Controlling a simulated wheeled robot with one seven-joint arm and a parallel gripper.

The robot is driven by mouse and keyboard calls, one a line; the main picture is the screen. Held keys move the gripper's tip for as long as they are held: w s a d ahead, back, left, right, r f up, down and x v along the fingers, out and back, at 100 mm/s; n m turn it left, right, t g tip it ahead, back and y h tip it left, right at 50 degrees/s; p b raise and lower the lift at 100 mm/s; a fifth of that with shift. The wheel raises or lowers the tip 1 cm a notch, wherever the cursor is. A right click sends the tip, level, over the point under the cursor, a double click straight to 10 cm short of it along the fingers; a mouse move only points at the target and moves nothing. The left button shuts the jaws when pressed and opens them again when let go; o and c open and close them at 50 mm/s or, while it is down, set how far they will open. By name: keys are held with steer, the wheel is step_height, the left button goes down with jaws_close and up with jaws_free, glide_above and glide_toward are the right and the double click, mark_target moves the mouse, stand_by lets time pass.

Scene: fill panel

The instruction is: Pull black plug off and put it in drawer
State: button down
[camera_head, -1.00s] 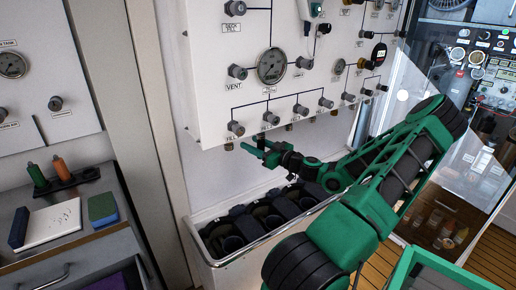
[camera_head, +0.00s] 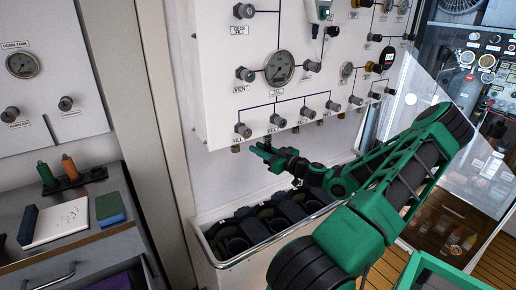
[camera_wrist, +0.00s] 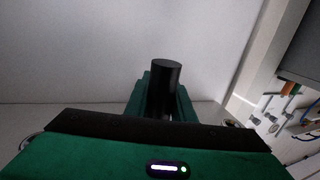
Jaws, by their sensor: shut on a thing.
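My gripper (camera_head: 259,152) is just under the lower edge of the white fill panel (camera_head: 218,85), near the row of fill fittings. In the wrist view the gripper (camera_wrist: 161,95) is shut on a black plug (camera_wrist: 165,78), a short dark cylinder standing between the green fingers. Its round top shows and its lower part is hidden. The plug is too small to make out in the head view, and I cannot tell there whether it touches a fitting. A drawer with a metal handle (camera_head: 62,276) is at lower left; a purple surface (camera_head: 118,282) shows beside it, cut by the frame edge.
A trough with black holders (camera_head: 208,226) lies below the gripper. On the left counter are a white notepad (camera_head: 60,220), a blue-green sponge (camera_head: 110,208) and a rack (camera_head: 75,182) with green and orange tools. A clear panel (camera_head: 440,130) stands at right.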

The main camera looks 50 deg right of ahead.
steer(key=shift+f, duration=1.8)
